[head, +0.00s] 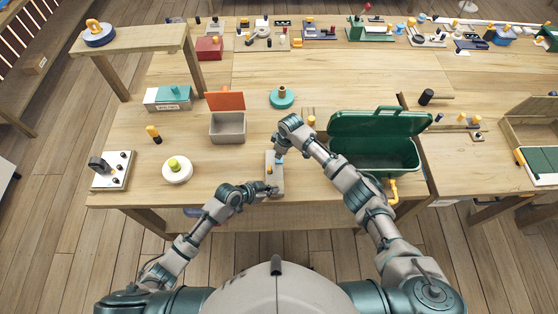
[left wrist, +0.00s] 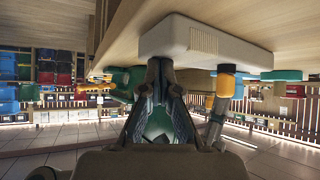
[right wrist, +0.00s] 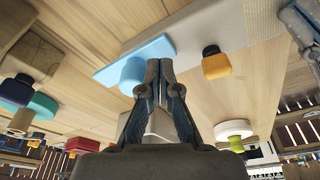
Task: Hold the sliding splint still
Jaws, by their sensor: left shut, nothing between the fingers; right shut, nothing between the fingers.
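A long pale block (head: 276,181) stands at the table's front edge, between my two grippers. I take it for the sliding splint's body; a light blue plate (right wrist: 135,60) with a blue round knob (right wrist: 131,76) sits at its end in the right wrist view. A black and orange knob (right wrist: 215,63) is also on it. My left gripper (head: 270,189) is shut and empty at the block's near end; its fingertips are close to the pale block (left wrist: 205,42) in the left wrist view. My right gripper (head: 279,153) is shut and empty, its tips beside the blue knob. Contact is unclear.
An open green bin (head: 372,152) stands right of my right arm. A grey box with a raised orange lid (head: 228,124) is to the left. A white round base with a yellow-green knob (head: 177,170) is further left. Bare table lies between them.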

